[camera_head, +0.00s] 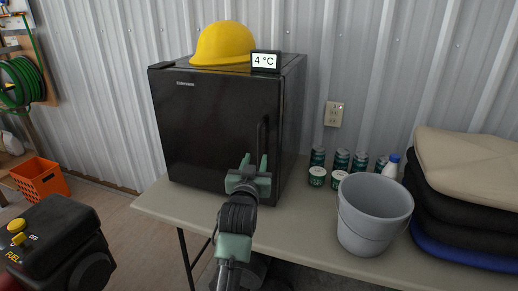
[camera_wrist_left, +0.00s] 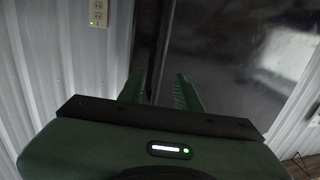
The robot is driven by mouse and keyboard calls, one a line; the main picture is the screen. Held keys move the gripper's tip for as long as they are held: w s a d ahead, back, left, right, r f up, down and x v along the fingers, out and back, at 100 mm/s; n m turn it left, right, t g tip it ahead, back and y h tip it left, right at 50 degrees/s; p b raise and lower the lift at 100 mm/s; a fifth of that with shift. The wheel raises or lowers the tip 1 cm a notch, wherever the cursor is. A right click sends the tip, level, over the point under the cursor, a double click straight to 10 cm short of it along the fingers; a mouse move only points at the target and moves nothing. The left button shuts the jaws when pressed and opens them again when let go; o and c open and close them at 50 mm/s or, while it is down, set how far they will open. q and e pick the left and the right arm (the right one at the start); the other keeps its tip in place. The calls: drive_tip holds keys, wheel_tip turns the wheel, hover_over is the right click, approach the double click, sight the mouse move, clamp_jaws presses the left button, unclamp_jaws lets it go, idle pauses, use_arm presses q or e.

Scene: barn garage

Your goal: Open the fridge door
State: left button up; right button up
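The black mini fridge (camera_head: 205,125) stands on the table with its door shut. Its dark vertical handle (camera_head: 262,135) is on the right side of the door front. My left gripper (camera_head: 254,161) is open in front of the door, just below the handle's visible part. In the left wrist view, the open green fingers (camera_wrist_left: 161,86) point at the fridge, and the dark handle bar (camera_wrist_left: 162,45) lines up between them. I cannot tell whether they touch it. The glossy door (camera_wrist_left: 235,60) fills the right of that view. My right gripper is not in view.
A yellow hard hat (camera_head: 224,43) and a 4 °C display (camera_head: 265,61) sit on the fridge. Several green cans (camera_head: 341,160), a grey bucket (camera_head: 372,213) and stacked cushions (camera_head: 470,170) are on the table (camera_head: 300,232) to the right.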

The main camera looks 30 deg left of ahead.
sight(259, 149)
use_arm(q)
drive_tip(key=x, duration=0.7)
drive_tip(key=shift+w+a+r+p, duration=0.15)
drive_tip(key=shift+w+a+p, duration=0.05)
drive_tip(key=shift+w+p, duration=0.15)
clamp_jaws()
idle(1.0)
